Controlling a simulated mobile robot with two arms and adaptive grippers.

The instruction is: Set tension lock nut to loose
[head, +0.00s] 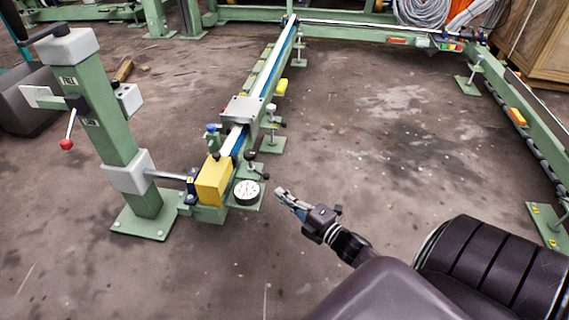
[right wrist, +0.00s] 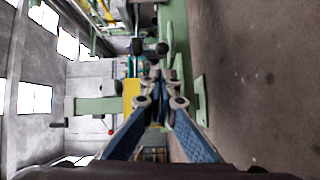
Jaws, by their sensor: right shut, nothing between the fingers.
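I cannot tell for certain which part is the tension lock nut. Near the end of the green rail are a black-knobbed lever (head: 250,157) and a round white dial gauge (head: 247,191), beside a yellow block (head: 214,180). My right gripper (head: 281,192) is shut and empty, a little right of the dial and apart from it. In the right wrist view its blue-padded fingers (right wrist: 159,76) meet in front of the fixture. A black ball knob (right wrist: 162,48) shows just beyond the fingertips, and the yellow block (right wrist: 131,92) is partly behind them. My left gripper is not in view.
A green post (head: 110,130) with a red-ball lever (head: 67,144) stands left of the yellow block. The long rail (head: 265,75) runs away to the back. A second green rail (head: 520,90) is at the far right. The floor between the rails is clear.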

